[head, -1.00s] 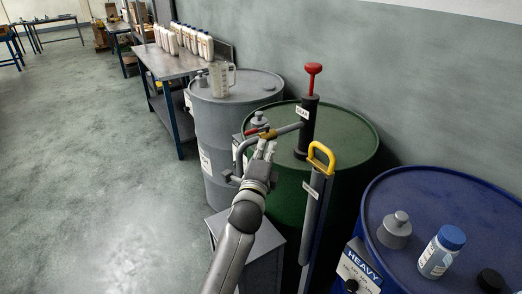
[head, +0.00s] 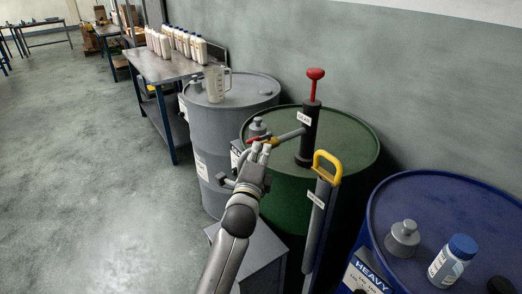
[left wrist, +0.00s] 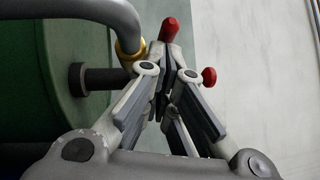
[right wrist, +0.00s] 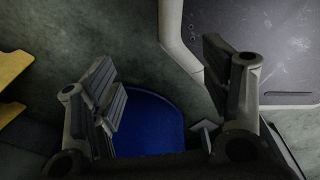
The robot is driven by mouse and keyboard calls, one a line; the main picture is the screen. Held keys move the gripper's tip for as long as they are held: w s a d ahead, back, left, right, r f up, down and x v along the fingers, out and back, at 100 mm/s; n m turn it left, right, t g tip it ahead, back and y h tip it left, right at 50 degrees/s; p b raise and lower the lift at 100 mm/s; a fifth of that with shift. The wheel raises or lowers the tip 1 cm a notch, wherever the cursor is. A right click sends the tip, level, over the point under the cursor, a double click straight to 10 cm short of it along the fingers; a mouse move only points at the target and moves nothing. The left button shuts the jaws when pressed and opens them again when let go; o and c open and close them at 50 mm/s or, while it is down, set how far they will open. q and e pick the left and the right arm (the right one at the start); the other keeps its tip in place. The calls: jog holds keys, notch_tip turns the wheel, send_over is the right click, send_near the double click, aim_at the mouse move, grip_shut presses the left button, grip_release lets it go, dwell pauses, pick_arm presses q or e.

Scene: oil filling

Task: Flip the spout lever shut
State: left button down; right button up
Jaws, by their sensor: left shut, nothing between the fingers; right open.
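The red spout lever (head: 272,140) sits at the outer end of the grey pump pipe (head: 292,135) above the green drum (head: 345,138). In the left wrist view the lever's red grip (left wrist: 169,29) is beyond my fingertips, beside the brass collar (left wrist: 130,50) on the curved grey spout (left wrist: 105,12). My left gripper (head: 262,151) is shut and empty, just below the lever. In the left wrist view its tips (left wrist: 168,62) are close to the lever, but I cannot tell whether they touch. My right gripper (right wrist: 165,98) is open and empty.
The black pump (head: 309,130) has a red handle (head: 315,74). A yellow-handled tube (head: 320,210) stands in front of the green drum. A grey drum (head: 250,92) carries a clear jug (head: 216,84). A blue drum (head: 480,200) with bottles is at right. Open floor is left.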

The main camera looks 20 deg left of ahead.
aim_at(248, 153)
pick_arm(q)
jog(key=shift+a+m+h+p, duration=0.35)
jog(key=shift+m+h+p, duration=0.05)
jog(key=shift+h+p, duration=0.3)
pick_arm(e)
jog(key=shift+a+r, duration=0.6)
jog(key=shift+r, duration=0.35)
pick_arm(q)
jog(key=shift+a+r+h+p, duration=0.1)
jog(key=shift+a+h+p, duration=0.1)
jog(key=shift+h+p, duration=0.2)
jog(key=shift+w+a+m+h+p, duration=0.3)
jog(key=shift+a+m+h+p, duration=0.15)
jog(key=shift+a+h+p, duration=0.2)
jog(key=shift+w+a+m+h+p, duration=0.25)
jog(key=shift+a+m+h+p, duration=0.25)
jog(key=shift+a+p, duration=0.2)
pick_arm(e)
jog(key=shift+d+r, duration=0.2)
jog(key=shift+r, duration=0.65)
jog(key=shift+d+r, duration=0.2)
jog(key=shift+r, duration=0.6)
jog(key=shift+a, duration=0.2)
